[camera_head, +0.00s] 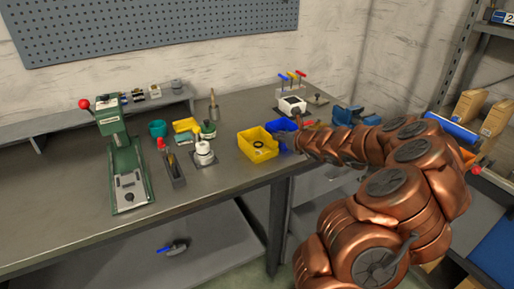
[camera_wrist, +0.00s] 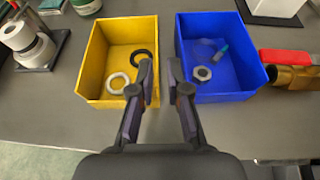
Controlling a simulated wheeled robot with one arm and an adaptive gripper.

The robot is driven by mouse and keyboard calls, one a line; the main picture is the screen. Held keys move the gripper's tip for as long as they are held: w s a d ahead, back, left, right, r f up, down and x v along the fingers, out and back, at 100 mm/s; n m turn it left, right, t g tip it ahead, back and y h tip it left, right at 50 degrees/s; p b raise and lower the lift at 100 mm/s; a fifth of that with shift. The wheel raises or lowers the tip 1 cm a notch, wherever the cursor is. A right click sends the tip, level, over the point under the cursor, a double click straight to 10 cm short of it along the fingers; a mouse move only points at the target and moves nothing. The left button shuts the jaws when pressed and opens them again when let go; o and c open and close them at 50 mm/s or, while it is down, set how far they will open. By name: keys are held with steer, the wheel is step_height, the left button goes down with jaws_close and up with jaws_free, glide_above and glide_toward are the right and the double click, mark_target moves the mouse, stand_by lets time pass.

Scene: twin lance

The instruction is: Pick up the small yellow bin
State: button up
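A small yellow bin (camera_head: 264,156) sits near the front edge of the workbench. In the wrist view the yellow bin (camera_wrist: 95,60) is left of centre and holds a black ring and a pale ring. A blue bin (camera_wrist: 222,95) stands close on its right, with a nut and a small teal-tipped item inside. My gripper (camera_wrist: 160,75) is open and empty, its fingers apart over the yellow bin's right wall and the gap between the bins. Whether it touches either bin cannot be told. In the head view my gripper (camera_head: 287,138) partly hides the blue bin (camera_head: 281,125).
Another yellow container (camera_head: 186,125) stands farther left, beside a teal cup (camera_head: 157,128). A white spool (camera_head: 203,152) and a green press (camera_head: 125,165) are on the left. A red-handled brass valve (camera_wrist: 288,68) lies right of the blue bin. The front bench edge is close.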

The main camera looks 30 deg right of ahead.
steer(key=shift+a+p+x, duration=0.2)
steer(key=shift+p+x, duration=0.4)
steer(key=shift+x, duration=3.2)
steer(key=shift+r, duration=0.15)
jaws_close()
